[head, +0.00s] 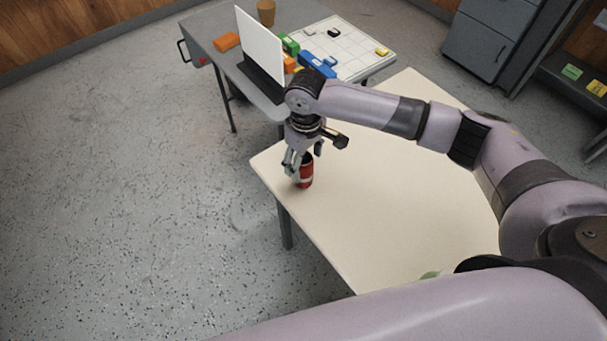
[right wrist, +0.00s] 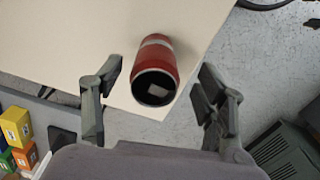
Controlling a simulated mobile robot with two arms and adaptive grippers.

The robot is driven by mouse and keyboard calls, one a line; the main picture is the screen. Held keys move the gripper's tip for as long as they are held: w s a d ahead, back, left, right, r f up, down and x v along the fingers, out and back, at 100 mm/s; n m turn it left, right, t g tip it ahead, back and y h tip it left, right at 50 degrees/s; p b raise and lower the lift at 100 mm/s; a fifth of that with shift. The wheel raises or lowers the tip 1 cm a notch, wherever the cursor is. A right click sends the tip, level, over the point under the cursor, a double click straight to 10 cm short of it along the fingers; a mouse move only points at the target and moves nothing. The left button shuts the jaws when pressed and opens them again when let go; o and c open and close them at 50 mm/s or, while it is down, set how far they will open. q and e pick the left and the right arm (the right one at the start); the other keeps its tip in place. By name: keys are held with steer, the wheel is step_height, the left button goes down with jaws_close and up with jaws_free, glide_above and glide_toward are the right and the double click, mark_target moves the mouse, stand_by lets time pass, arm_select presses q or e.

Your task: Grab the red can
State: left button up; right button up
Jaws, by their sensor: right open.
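The red can (head: 306,178) stands upright near the left corner of the cream table (head: 400,215). It has a pale band and a dark open top. In the right wrist view the can (right wrist: 156,66) lies between the two fingers, slightly ahead of their tips. My right gripper (head: 300,165) is open and points down at the can, partly covering it in the head view. In the right wrist view both fingers of the gripper (right wrist: 158,88) stand apart with a gap on each side of the can. My left gripper is not in view.
Behind is a grey desk (head: 215,22) with a laptop (head: 259,45), a brown cup (head: 266,12), a white grid sheet (head: 352,48) and several coloured blocks. A grey cabinet (head: 490,40) stands at the back right. The cream table around the can is clear; its edge is close by.

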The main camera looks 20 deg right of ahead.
mark_target(304, 177)
steer(key=f, duration=0.5)
steer(key=shift+w+p, duration=0.3)
steer(key=shift+p, duration=0.1)
steer(key=shift+c, duration=0.3)
steer(key=c, duration=0.8)
